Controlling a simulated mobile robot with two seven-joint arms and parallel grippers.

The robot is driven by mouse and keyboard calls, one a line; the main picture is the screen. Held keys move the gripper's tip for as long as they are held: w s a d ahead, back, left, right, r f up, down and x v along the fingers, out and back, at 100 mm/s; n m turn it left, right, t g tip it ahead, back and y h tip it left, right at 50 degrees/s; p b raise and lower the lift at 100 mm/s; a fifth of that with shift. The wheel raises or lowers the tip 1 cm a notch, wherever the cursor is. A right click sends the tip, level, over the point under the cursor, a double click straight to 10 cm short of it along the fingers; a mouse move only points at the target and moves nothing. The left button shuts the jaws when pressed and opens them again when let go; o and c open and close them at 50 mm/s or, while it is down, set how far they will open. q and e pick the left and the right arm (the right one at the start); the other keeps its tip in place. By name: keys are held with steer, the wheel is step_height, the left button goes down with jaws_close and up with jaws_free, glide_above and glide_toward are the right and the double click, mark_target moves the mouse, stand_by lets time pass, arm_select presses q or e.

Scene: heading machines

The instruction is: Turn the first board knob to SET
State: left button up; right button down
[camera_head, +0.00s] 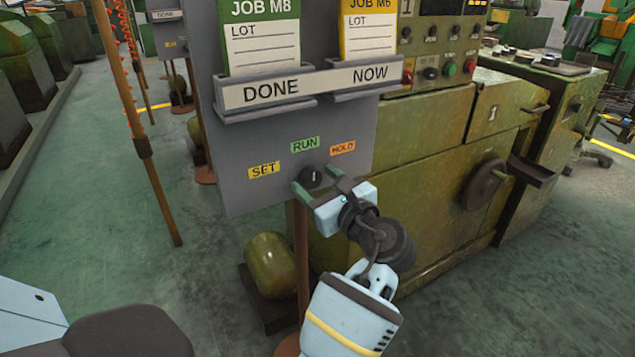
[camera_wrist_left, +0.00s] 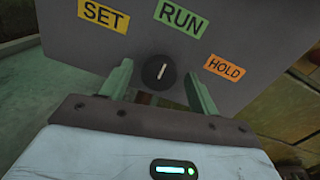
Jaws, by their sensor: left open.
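The board knob (camera_head: 311,176) is a small black round knob with a white pointer line, low on the grey board (camera_head: 236,187). Its pointer aims up at the green RUN label (camera_head: 305,144). The yellow SET label (camera_head: 264,170) is to its left and the orange HOLD label (camera_head: 342,148) to its upper right. My left gripper (camera_head: 315,182) is open, with its fingers to either side of the knob. In the left wrist view the knob (camera_wrist_left: 160,72) shows between the two green fingers, with a gap on both sides. I cannot tell how far the fingertips are from the board.
A DONE/NOW card rack (camera_head: 270,92) holds a green and a yellow job card above the knob. A green machine (camera_head: 425,140) with a handwheel (camera_head: 484,185) stands behind and right. A rusty post (camera_head: 143,150) stands left of the board. Open floor lies to the left.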

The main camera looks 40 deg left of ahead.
arm_select(q)
steer(key=c, duration=1)
